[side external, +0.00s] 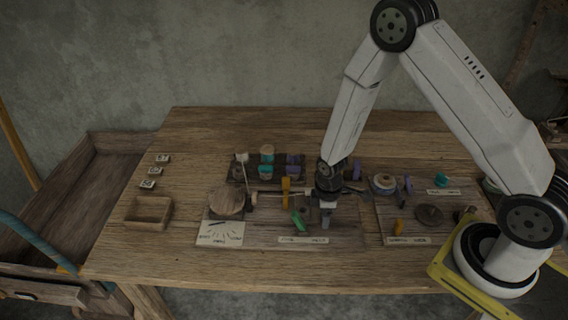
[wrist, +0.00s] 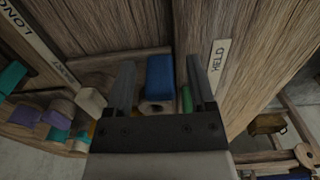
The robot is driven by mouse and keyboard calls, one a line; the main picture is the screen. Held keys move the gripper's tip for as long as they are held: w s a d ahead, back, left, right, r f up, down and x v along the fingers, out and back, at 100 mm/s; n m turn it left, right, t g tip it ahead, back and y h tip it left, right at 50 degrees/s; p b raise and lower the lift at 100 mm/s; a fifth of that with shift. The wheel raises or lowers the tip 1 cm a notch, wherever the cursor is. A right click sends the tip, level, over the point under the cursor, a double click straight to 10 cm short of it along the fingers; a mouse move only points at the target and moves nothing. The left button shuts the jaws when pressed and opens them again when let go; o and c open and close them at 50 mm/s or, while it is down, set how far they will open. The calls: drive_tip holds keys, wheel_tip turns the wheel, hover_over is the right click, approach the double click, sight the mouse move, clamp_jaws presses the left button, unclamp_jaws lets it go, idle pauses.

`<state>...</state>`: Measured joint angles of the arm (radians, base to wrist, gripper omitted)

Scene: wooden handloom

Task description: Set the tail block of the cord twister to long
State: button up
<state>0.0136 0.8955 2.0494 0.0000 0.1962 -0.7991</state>
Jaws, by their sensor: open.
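In the wrist view, a wooden block with a blue top (wrist: 159,78) and a round hole in its near face lies between the two fingers of my gripper (wrist: 163,82). It looks like the tail block. The fingers are open, one on each side; I cannot tell whether either touches it. In the side view my gripper (side external: 326,218) points down over the cord twister's board (side external: 345,238), and the blue top cannot be made out there.
In the side view, a green lever (side external: 299,221) and an orange upright (side external: 285,190) stand left of my gripper. Spools (side external: 267,163) stand behind. The front table edge is clear.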

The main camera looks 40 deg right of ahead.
clamp_jaws()
idle(1.4)
